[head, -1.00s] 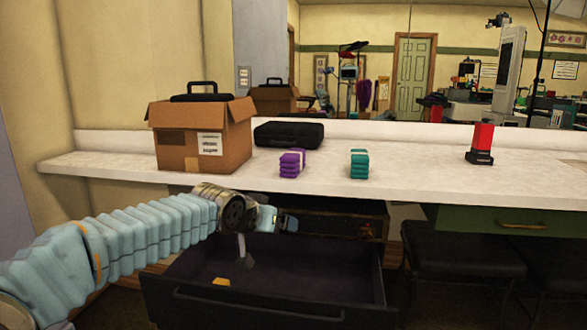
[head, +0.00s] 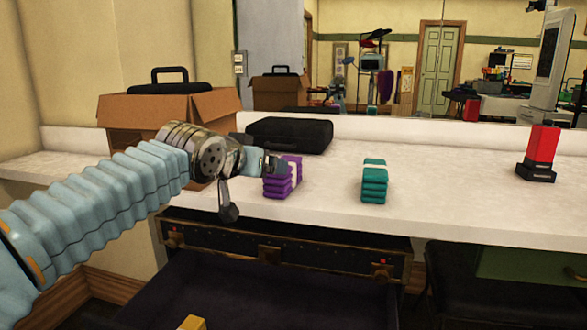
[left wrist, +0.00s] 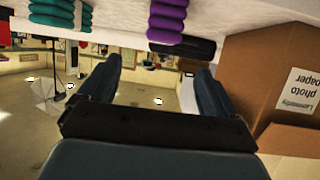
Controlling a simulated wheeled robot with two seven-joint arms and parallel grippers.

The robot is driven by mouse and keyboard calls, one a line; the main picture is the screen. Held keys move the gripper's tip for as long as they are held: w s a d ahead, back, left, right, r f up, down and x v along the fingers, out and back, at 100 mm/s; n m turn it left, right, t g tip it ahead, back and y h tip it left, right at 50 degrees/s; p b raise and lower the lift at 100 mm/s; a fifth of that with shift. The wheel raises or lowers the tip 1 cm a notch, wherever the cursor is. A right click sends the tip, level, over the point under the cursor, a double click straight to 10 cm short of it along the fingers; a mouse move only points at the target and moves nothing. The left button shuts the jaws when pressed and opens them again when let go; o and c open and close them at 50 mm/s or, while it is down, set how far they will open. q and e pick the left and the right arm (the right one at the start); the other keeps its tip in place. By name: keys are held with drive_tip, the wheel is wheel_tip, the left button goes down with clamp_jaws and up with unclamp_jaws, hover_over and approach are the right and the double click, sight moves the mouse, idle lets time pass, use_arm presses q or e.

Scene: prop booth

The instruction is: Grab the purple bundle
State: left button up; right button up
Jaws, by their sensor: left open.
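The purple bundle (head: 278,187) is a stack of folded purple cloth with a pale band. It sits on the white counter, between the black case and the teal bundle. My left gripper (head: 274,165) is open, with its fingertips at the upper left of the bundle and hiding part of it. In the left wrist view, which is turned upside down, the purple bundle (left wrist: 167,20) shows at the top, beyond the open fingers (left wrist: 158,65). Nothing is between the fingers. My right gripper is not in view.
A teal bundle (head: 374,182) stands to the right on the counter (head: 450,205). A black case (head: 290,134) lies behind, and an open cardboard box (head: 120,118) stands left. A red and black device (head: 540,152) is far right. An open drawer (head: 270,300) juts out below.

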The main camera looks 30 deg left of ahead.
sight(284, 176)
use_arm(q)
drive_tip(key=x, duration=0.9)
drive_tip(key=shift+r, duration=0.25)
drive_tip(key=x, duration=0.4)
drive_tip(key=p+x, duration=0.1)
drive_tip(key=shift+w+a+r, duration=0.1)
drive_tip(key=shift+w+a, duration=0.25)
drive_tip(key=shift+w, duration=0.1)
drive_tip(key=shift+c, duration=0.4)
drive_tip(key=c, duration=1)
drive_tip(key=shift+c, duration=0.7)
drive_tip(key=shift+r, duration=0.15)
